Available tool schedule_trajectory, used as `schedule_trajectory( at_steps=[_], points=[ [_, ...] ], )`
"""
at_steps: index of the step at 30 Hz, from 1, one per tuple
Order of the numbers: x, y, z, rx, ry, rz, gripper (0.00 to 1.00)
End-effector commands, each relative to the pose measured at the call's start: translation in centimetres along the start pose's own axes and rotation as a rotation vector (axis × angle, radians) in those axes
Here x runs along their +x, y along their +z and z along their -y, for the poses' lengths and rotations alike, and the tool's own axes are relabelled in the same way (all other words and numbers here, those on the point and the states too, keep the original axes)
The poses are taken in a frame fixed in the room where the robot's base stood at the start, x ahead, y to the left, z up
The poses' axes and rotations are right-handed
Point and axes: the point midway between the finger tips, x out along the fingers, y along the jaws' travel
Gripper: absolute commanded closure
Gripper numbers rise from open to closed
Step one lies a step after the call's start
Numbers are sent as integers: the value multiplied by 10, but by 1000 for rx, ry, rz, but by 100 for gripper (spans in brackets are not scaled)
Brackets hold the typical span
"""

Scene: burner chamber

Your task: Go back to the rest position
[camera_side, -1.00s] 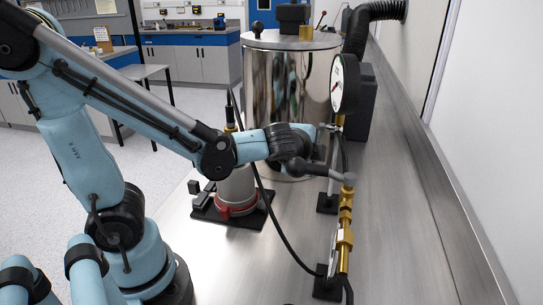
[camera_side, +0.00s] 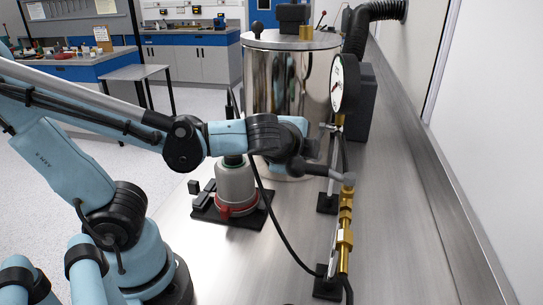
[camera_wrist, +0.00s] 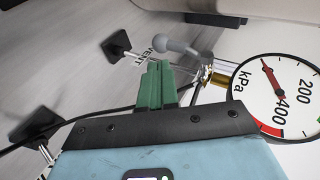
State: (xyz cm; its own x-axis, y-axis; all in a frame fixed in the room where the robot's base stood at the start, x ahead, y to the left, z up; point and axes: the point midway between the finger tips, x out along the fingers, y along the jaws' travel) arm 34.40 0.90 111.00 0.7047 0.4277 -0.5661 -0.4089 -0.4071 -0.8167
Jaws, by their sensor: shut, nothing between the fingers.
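My gripper shows in the wrist view as two green fingers (camera_wrist: 155,85) pressed together, with nothing between them. In the side view my wrist hides the fingers. The wrist is just left of and above a grey valve lever (camera_side: 325,172) with a dark rounded end. In the wrist view the lever (camera_wrist: 178,45) lies beyond the fingertips, and it looks apart from them.
A pressure gauge (camera_side: 345,83) stands behind the lever; its kPa dial (camera_wrist: 285,90) is close on the right in the wrist view. A steel chamber (camera_side: 262,80) stands behind my wrist. A grey and red burner-like unit (camera_side: 237,187) is below my arm. The bench right is clear.

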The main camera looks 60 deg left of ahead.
Motion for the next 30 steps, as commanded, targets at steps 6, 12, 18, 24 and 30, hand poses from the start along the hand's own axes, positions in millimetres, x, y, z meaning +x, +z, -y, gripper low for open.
schedule_trajectory(
  at_steps=[6, 12, 18, 24, 30],
  points=[
    [-14, 0, 0, 1, -1, -1, 100],
    [-12, 10, -9, -96, 65, 7, 100],
    [-9, 29, -36, -447, 274, 16, 100],
    [-14, 33, -55, -833, 456, 10, 100],
    [-18, 30, -58, -1009, 533, 1, 100]
  ],
)
